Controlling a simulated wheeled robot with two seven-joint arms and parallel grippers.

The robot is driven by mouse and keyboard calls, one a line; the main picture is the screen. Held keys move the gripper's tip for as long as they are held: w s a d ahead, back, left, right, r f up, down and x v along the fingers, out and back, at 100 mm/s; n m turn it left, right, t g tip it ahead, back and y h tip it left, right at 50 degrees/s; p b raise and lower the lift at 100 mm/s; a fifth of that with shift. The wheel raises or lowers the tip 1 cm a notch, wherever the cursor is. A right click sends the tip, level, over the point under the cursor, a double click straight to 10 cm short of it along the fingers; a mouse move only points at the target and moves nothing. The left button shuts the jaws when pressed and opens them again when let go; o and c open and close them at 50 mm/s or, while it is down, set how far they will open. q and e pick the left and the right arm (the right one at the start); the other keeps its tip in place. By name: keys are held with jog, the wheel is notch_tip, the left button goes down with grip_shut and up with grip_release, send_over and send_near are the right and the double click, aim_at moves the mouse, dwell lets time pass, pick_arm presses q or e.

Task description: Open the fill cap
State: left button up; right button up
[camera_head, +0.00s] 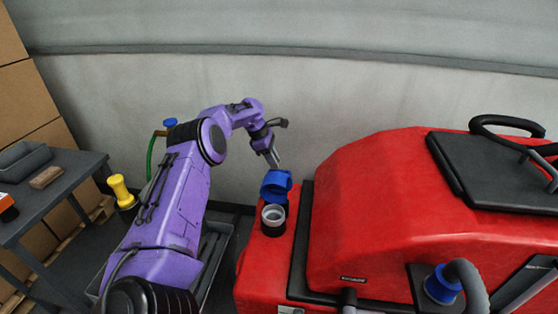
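The blue fill cap (276,185) stands tilted up at the back of the grey fill neck (272,216), on the left end of the red scrubber machine (380,190). The round mouth of the neck is uncovered. My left gripper (274,161), at the end of the purple arm, points down just above the cap's upper edge. The fingers look close together, but I cannot tell whether they are open or shut, or whether they touch the cap. My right gripper is not in view.
A black lid with a handle (492,170) and a blue hose fitting (441,284) are on the machine's right. A dark table (62,195) with a grey tray stands at left. A yellow object (121,191) is beside it. A grey wall (350,105) runs behind.

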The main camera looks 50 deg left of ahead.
pick_arm(q)
jog(key=shift+v, duration=2.25)
jog(key=shift+s, duration=0.1)
